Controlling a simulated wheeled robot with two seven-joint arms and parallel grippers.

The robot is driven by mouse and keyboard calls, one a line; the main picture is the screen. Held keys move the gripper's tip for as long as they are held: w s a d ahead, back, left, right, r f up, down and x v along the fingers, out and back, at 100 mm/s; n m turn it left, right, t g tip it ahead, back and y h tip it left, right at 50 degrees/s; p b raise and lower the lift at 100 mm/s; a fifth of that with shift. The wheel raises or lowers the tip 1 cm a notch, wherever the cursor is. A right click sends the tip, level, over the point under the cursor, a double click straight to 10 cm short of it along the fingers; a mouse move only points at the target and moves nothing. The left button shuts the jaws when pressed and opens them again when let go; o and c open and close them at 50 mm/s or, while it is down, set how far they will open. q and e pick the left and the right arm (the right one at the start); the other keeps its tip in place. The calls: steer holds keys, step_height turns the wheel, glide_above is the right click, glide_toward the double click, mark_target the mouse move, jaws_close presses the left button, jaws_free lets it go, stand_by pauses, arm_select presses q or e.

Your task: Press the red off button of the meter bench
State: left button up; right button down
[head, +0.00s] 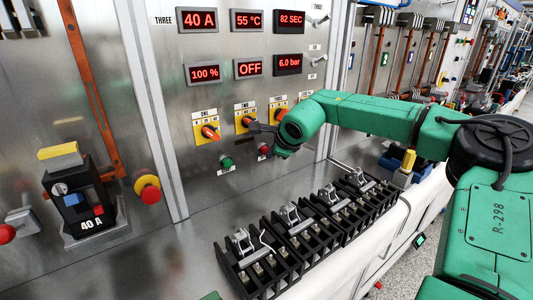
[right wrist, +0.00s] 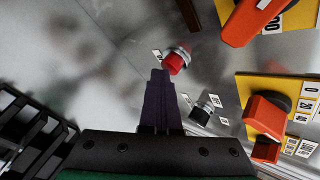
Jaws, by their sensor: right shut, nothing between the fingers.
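The red button (head: 264,149) sits on the steel panel below the rotary switches, partly beside my right arm. In the right wrist view the red button (right wrist: 176,62) has a metal collar and a small label beside it. My right gripper (head: 256,127) is shut and empty in front of the panel. In the right wrist view its dark fingers (right wrist: 159,90) point toward the red button, with the tips just short of it in the picture. I cannot tell whether they touch. A green button (head: 225,162) is left of the red one. My left gripper is not in view.
Orange rotary switches on yellow plates (head: 206,130) sit close to my right gripper. Displays above include one reading OFF (head: 249,69). Black terminal blocks (head: 262,262) stand on the bench below. A breaker (head: 80,200) and a yellow-ringed red stop button (head: 149,190) are at left.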

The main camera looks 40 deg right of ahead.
steer(key=shift+s, duration=0.6)
steer(key=s+b, duration=0.5)
steer(key=shift+a, duration=0.1)
steer(key=shift+f, duration=0.1)
stand_by(0.7)
